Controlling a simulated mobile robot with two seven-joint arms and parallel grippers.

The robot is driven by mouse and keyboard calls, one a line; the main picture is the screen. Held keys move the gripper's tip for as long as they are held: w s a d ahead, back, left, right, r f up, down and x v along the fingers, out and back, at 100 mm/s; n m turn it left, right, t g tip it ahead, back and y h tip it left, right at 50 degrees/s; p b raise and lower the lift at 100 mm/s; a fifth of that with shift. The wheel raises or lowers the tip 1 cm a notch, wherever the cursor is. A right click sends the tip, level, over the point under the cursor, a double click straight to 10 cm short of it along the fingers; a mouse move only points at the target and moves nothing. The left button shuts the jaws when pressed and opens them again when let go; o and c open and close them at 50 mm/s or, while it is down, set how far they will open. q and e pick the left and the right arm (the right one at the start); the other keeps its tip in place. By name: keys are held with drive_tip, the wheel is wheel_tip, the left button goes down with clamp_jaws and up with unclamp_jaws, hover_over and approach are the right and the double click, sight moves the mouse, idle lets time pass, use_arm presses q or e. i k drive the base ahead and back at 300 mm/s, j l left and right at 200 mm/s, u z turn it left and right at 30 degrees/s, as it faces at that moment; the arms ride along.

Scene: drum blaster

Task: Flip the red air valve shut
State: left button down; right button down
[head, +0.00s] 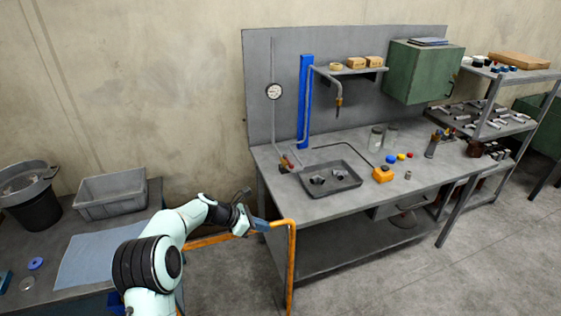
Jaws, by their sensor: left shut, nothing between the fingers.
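What looks like the red air valve (285,162) is a small red part at the left end of the grey workbench, below the pipe with the round gauge (274,91). It is too small to tell how its lever stands. My left gripper (263,225) is shut and empty. It is in front of the bench's left end, beside the top of an orange pipe frame (291,240), and apart from the valve. I cannot tell whether it touches the frame. My right gripper is not in view.
A dark tray (348,185) with metal parts lies on the workbench (312,209) to the right of the valve. A blue upright (305,95) stands behind. A grey bin (112,195) is on the left table.

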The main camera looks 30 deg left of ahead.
sight(291, 166)
drive_tip(key=i+j, duration=1.05)
drive_tip(key=j, duration=0.1)
